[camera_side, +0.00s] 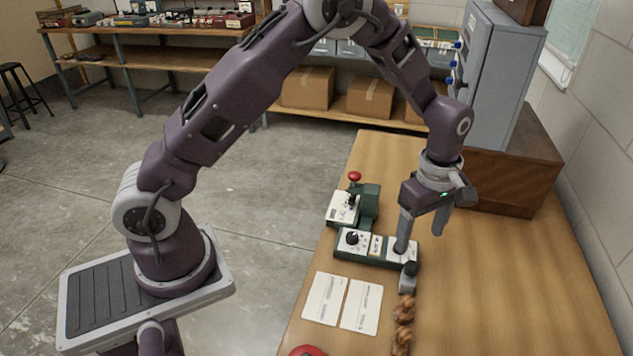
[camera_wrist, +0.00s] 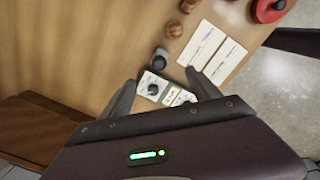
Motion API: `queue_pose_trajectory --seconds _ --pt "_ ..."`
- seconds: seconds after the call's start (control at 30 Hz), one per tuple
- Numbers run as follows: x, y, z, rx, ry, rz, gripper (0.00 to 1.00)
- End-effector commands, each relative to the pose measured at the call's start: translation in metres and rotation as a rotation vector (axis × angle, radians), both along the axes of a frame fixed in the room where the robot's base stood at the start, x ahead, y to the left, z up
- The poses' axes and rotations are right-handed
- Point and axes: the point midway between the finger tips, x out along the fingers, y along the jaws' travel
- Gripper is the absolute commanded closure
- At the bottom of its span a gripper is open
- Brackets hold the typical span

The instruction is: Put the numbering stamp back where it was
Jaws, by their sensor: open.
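A small grey piece with a round black knob (camera_side: 408,274), which looks like the numbering stamp, stands upright on the table. It is at the near right end of a green-based device with a white panel and black dial (camera_side: 362,242). In the wrist view the stamp (camera_wrist: 159,58) lies just beyond my fingertips, near that device (camera_wrist: 152,86). My gripper (camera_side: 419,243) is open and empty, pointing down above the device's right end. One finger hides part of that end in the side view.
Two white cards (camera_side: 325,299) (camera_side: 361,307) lie left of the stamp. Brown knobbly pieces (camera_side: 403,310) stand in front of it. A red-knobbed green device (camera_side: 342,207) stands behind. A grey cabinet (camera_side: 490,75) on a wooden box is at the back. The table's right side is clear.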

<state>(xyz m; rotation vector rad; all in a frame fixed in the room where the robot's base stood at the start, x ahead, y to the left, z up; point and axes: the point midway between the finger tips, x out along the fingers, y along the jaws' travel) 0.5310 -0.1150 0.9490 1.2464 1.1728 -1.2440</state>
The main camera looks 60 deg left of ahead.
Motion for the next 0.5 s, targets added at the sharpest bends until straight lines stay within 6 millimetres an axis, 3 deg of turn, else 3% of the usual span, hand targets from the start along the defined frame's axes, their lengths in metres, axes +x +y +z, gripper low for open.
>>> queue_pose_trajectory --seconds 0.07,0.17,0.2,0.3,0.4,0.5 --pt "-0.008 0.005 0.039 -0.019 -0.043 -0.094 0.29" --pt "-0.04 0.018 0.108 -0.034 -0.126 -0.322 0.29" --pt "-0.059 0.024 0.133 -0.029 -0.163 -0.43 0.29" --pt "-0.115 0.039 0.185 0.018 -0.26 -0.714 0.29" --pt "-0.178 0.052 0.214 0.117 -0.343 -1.004 0.29" --pt "-0.228 0.061 0.219 0.235 -0.384 -1.239 0.29"
